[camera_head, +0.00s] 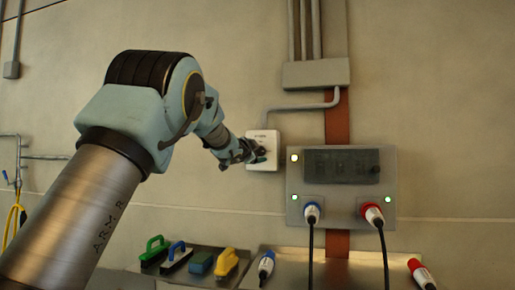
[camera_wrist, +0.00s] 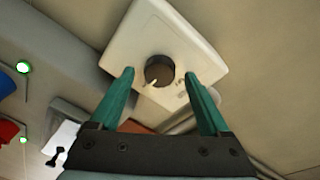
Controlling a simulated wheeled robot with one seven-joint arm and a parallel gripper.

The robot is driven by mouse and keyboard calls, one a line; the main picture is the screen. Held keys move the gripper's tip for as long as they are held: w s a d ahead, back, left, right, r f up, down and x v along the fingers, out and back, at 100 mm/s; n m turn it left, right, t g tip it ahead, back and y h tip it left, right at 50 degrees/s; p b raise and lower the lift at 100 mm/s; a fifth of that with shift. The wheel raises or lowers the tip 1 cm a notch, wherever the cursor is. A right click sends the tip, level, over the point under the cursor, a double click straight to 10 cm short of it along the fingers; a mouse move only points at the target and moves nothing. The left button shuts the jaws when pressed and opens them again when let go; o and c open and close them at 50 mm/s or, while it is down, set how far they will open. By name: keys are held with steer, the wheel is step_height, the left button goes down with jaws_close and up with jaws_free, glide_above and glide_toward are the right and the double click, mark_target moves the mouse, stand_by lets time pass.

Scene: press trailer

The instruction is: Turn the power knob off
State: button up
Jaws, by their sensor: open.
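The power knob (camera_wrist: 159,71) is a dark round dial with a light pointer mark, set on a white square wall plate (camera_wrist: 125,48). In the wrist view the pointer aims toward the picture's lower left. The same plate (camera_head: 264,137) shows in the head view, with its knob mostly hidden behind my gripper (camera_head: 258,154). My gripper also shows in the wrist view (camera_wrist: 160,80), with its two teal fingers spread, one on each side of the knob. The fingers look apart from the knob; whether they touch the plate I cannot tell.
Bare wall lies around the plate's upper left.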

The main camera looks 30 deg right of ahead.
steer(key=shift+w+d, duration=0.25)
steer(key=shift+c, duration=0.2)
jaws_close()
stand_by(0.4)
